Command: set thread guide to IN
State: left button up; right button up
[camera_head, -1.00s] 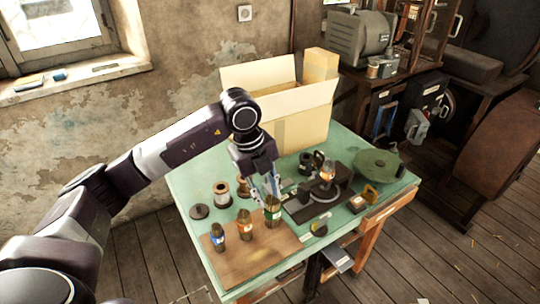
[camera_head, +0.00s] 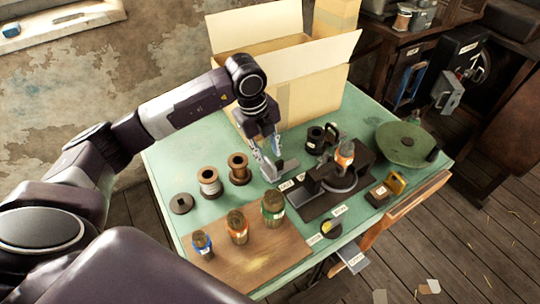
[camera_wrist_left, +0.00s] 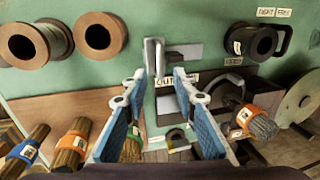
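The thread guide appears to be a small grey metal piece (camera_head: 287,166) on the green table, beside the dark press base. In the left wrist view it shows as a grey plate with an upright pale metal handle (camera_wrist_left: 153,56). A label reading OUT (camera_wrist_left: 164,79) lies just below it, partly hidden by a finger; I cannot read an IN label. My left gripper (camera_head: 270,165) points down at the guide. In the left wrist view its two blue-padded fingers (camera_wrist_left: 159,76) are apart, with nothing between them, and the handle lies just beyond their tips. My right gripper is not in view.
Thread spools (camera_head: 210,183) stand left of the gripper. Several labelled brushes or bobbins stand on a wooden board (camera_head: 255,262) in front. An open cardboard box (camera_head: 310,95) stands behind. A green disc (camera_head: 403,144) is at right.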

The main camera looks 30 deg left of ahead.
aim_at(271, 163)
pick_arm(q)
jog(key=f, duration=0.3)
jog(key=shift+w+d+f+p, duration=0.1)
jog(key=shift+w+d+p, duration=0.05)
jog(key=shift+w+p, duration=0.15)
jog(key=shift+w+f, duration=0.1)
jog(key=shift+f, duration=0.2)
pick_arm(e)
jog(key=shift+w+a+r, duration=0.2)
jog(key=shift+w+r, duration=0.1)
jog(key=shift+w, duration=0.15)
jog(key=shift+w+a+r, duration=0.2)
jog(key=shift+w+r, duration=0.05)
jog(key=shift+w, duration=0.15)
pick_arm(q)
grip_shut()
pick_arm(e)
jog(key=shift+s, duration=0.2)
